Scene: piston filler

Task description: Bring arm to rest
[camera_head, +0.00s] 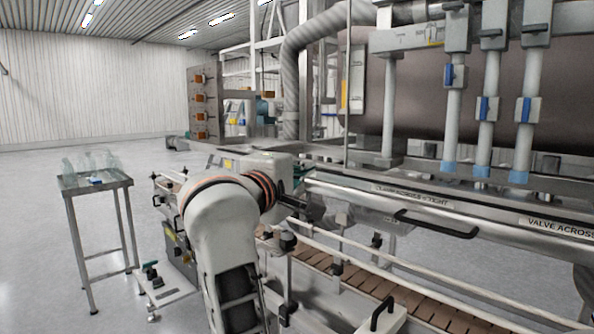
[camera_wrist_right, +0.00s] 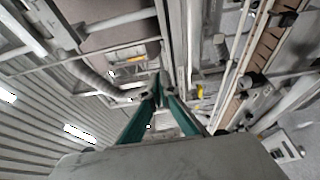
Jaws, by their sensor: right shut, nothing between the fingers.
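My right arm rises from the lower middle of the head view, and its right gripper (camera_head: 308,207) is in front of the machine, above the conveyor side. In the right wrist view the two green-tinted fingers of the right gripper (camera_wrist_right: 159,88) come together at their tips. Nothing shows between them. The fingers are small and dark in the head view. My left gripper is not in view.
The conveyor (camera_head: 370,284) with its guide rails runs below and right of my arm. A long bar with a black handle (camera_head: 437,224) and the filler's valve columns (camera_head: 484,120) stand right. A small metal table (camera_head: 103,183) with clear bottles stands left. Open floor lies around it.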

